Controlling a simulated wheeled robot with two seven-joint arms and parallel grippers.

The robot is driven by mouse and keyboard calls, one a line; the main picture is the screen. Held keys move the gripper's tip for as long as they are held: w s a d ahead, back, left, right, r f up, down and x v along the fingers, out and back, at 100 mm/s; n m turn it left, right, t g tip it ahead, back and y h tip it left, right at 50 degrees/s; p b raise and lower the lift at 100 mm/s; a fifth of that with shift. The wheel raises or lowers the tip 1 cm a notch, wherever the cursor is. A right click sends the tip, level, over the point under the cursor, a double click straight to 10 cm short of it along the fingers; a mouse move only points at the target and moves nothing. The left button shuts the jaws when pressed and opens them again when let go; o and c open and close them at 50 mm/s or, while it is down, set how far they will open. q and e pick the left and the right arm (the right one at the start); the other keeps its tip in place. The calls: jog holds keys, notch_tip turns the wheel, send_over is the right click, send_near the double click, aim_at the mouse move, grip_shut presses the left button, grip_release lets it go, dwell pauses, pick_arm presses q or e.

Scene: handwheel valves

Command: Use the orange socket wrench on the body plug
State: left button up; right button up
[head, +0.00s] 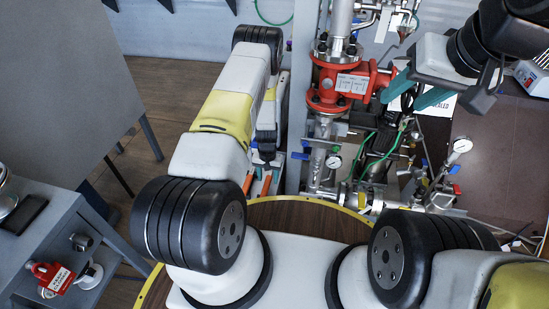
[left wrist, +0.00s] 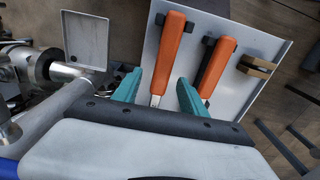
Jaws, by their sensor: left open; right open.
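Two orange-handled tools, a left one (left wrist: 170,52) and a right one (left wrist: 217,66), rest on a pale tool panel (left wrist: 262,40) in the left wrist view. I cannot tell which is the socket wrench; their lower ends are partly hidden. My left gripper (left wrist: 160,78) is open, its teal fingers over the lower ends of the tools, with no visible grip on either. In the head view it is small (head: 265,160), above the orange handles (head: 266,184). The red valve body (head: 340,82) stands on the pipework; I cannot make out its plug. My right gripper (head: 402,101) is open and empty beside it.
Pipes, gauges (head: 333,162) and green hoses crowd the area below the red body. A brown tool block (left wrist: 257,66) is on the panel's right.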

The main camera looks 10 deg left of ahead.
aim_at(268, 180)
pick_arm(q)
notch_tip(268, 180, down, 3)
jog(key=shift+a+f, duration=0.1)
jog(key=shift+f, duration=0.05)
jog(key=shift+c, duration=0.4)
grip_shut()
notch_tip(268, 180, up, 10)
jog(key=shift+r, duration=0.1)
jog(key=c, duration=0.6)
grip_release()
grip_shut()
